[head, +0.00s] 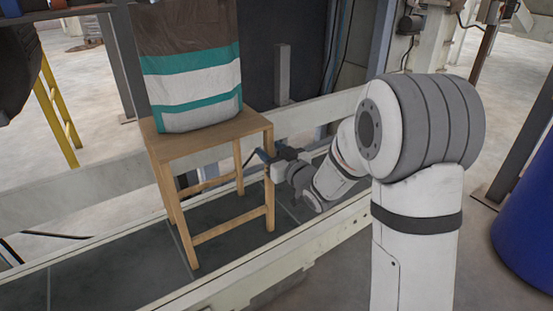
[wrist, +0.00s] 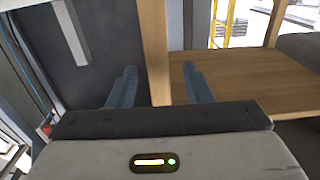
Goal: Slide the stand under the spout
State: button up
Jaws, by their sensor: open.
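The stand (head: 205,136) is a light wooden stool-like frame, upright on the dark strip of the conveyor bed. A brown, white and teal bag (head: 190,75) stands on its top. My gripper (head: 258,156) is at the stand's right side, a little below the top. In the wrist view the open fingers (wrist: 160,67) lie on either side of an upright wooden leg of the stand (wrist: 154,40). The leg appears between them with gaps, not clamped. I cannot make out the spout in either view.
Pale rails (head: 95,190) run along both sides of the dark bed (head: 110,258). A grey post (head: 283,75) rises behind the stand. A blue drum (head: 528,220) stands at the right edge. A yellow frame (head: 57,110) is at the left. The bed left of the stand looks clear.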

jog(key=shift+x, duration=1.6)
jog(key=shift+c, duration=0.5)
grip_shut()
jog(key=shift+s, duration=0.1)
